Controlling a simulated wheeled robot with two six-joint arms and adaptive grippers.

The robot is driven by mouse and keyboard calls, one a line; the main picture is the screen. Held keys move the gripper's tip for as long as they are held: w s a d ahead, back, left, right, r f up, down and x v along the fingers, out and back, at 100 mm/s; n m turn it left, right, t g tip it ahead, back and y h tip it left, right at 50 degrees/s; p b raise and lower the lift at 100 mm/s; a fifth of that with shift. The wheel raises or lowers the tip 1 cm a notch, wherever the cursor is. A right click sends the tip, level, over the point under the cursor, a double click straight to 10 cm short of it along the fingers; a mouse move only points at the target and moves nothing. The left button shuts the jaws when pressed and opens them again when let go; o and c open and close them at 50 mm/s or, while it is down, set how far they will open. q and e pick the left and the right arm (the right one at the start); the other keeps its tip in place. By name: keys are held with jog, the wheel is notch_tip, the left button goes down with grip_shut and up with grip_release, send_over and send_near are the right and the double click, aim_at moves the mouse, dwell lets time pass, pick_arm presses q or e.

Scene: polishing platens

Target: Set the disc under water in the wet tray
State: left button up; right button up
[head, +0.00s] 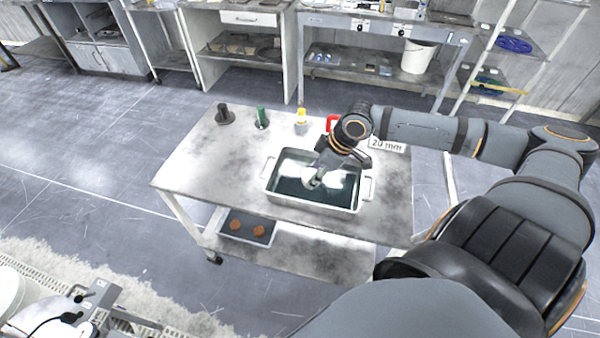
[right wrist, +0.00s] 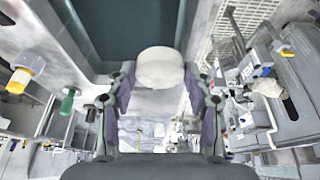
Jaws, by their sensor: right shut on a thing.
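The wet tray (head: 283,199) is a pale rectangular tub with handles at its ends, on the metal cart. Dark teal water (head: 330,192) fills its inside. My right gripper (head: 318,179) reaches over the tray from the right, pointing down. In the right wrist view the disc (right wrist: 160,66), pale and round, sits between the fingers of my right gripper (right wrist: 160,80), which are shut on it. The tray's dark inside (right wrist: 120,28) lies behind the disc there. I cannot tell the disc's exact height over the water. My left gripper is not in view.
Black (head: 224,116), green (head: 262,118) and yellow-topped (head: 301,122) bottles and a red item (head: 332,123) stand along the cart's back edge. A "20 mm" label (head: 387,145) is behind my wrist. The cart top (head: 205,165) left of the tray is clear.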

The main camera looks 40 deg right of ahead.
jog(key=shift+w+a+f+b, duration=0.15)
jog(key=shift+w+f+b, duration=0.5)
jog(key=shift+b, duration=0.25)
jog(key=shift+w+f, duration=0.1)
jog(key=shift+w, duration=1.05)
send_over(295, 182)
jog(key=s, duration=0.2)
jog(key=f, duration=0.3)
jog(key=d+f, duration=0.1)
jog(key=f, duration=0.1)
jog(key=shift+w+f, duration=0.1)
jog(key=shift+w, duration=0.15)
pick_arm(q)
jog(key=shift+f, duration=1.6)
pick_arm(e)
jog(key=shift+w+f, duration=0.15)
jog(key=shift+f, duration=0.8)
jog(key=shift+w+f, duration=0.1)
jog(key=shift+f, duration=0.8)
jog(key=o, duration=1.2)
jog(key=shift+f, duration=0.15)
jog(key=shift+o, duration=0.2)
